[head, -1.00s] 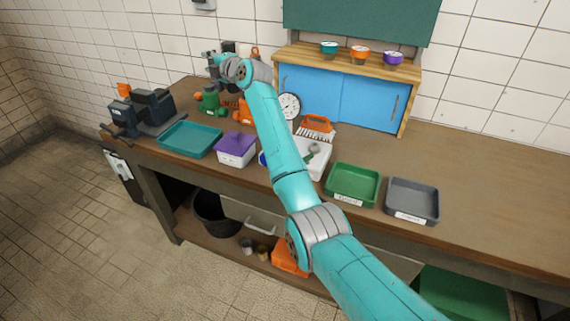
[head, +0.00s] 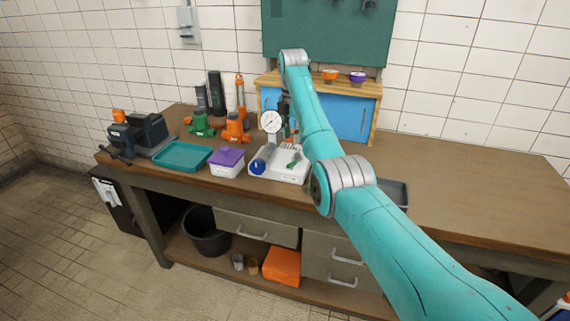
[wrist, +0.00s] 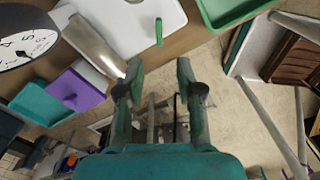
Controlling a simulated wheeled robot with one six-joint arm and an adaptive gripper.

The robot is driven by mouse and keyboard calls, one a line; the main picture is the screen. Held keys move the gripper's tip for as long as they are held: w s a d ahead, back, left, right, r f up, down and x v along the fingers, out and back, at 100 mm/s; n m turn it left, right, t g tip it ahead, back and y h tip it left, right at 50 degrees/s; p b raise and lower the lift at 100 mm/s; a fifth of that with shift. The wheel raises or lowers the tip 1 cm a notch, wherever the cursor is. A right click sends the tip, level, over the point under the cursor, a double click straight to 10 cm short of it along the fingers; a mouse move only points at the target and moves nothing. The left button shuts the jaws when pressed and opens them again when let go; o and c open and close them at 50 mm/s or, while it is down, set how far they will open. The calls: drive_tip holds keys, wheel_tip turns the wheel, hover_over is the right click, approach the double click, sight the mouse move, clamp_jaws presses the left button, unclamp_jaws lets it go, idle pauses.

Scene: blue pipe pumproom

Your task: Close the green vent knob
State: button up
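A small green handle, likely the vent knob (head: 293,160), stands on the white base (head: 262,173) of a rig with a round dial gauge (head: 271,121) and a blue-ended cylinder (head: 262,160). In the wrist view the green knob (wrist: 159,31) shows upright in the picture on the white base (wrist: 130,22), beside the metallic cylinder (wrist: 92,42). My gripper (wrist: 158,73) is open and empty, its two fingers apart, with the knob beyond the fingertips and not touched.
A purple-lidded box (head: 227,160) and teal tray (head: 181,156) lie left of the rig. Green (head: 201,124) and orange (head: 236,127) fittings stand behind. A grey tray (head: 396,191) is partly behind my arm. The bench's right side is clear.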

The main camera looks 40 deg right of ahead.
sight(291, 163)
wheel_tip(291, 163, down, 10)
drive_tip(key=shift+f, duration=0.15)
idle(0.3)
clamp_jaws()
